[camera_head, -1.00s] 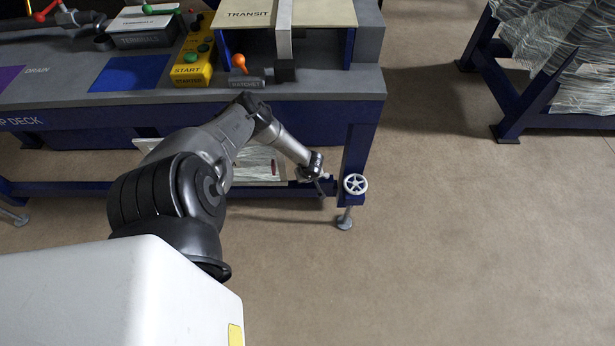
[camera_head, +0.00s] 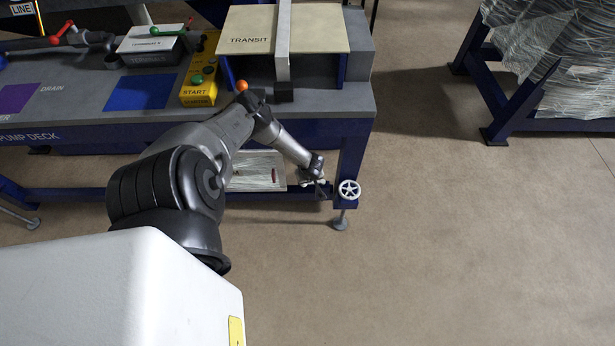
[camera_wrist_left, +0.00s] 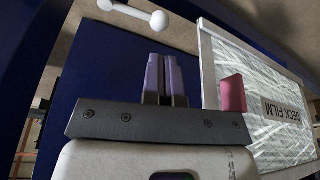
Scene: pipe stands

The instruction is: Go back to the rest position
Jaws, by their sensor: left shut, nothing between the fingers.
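My left arm reaches from the lower left of the head view toward the bench's front. My left gripper (camera_head: 320,187) hangs low beside the bench's front right leg, left of the white handwheel (camera_head: 349,190). In the left wrist view its two fingers (camera_wrist_left: 166,80) are together with nothing between them. A red piece (camera_wrist_left: 233,94) shows just right of the fingers, in front of a film-wrapped panel marked DECK FILM (camera_wrist_left: 285,110). I cannot tell whether anything touches the gripper. My right gripper is not in view.
The pump deck bench (camera_head: 330,105) carries the TRANSIT box (camera_head: 250,40), a yellow START box (camera_head: 198,90) and an orange knob (camera_head: 242,86). A blue rack with wrapped material (camera_head: 580,70) stands at the upper right. The floor (camera_head: 450,240) at right is clear.

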